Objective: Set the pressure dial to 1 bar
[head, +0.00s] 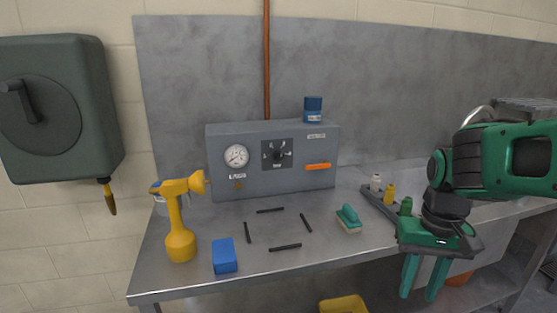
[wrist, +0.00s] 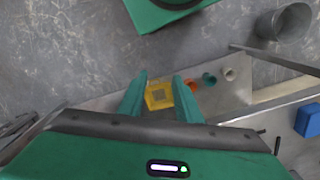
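The pressure dial (head: 278,153) is a dark knob on a black square plate with white marks around it. It sits on the front of a grey control box (head: 219,178) at the back of the bench. The marks are too small to read. A round white gauge (head: 236,156) with a needle is left of the dial. My gripper (head: 423,279) is at the right, in front of the bench edge and well away from the dial, pointing down. In the wrist view its two green fingers (wrist: 160,92) are apart with nothing held between them. The dial is not in the wrist view.
A rack of small bottles (head: 376,200) stands right.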

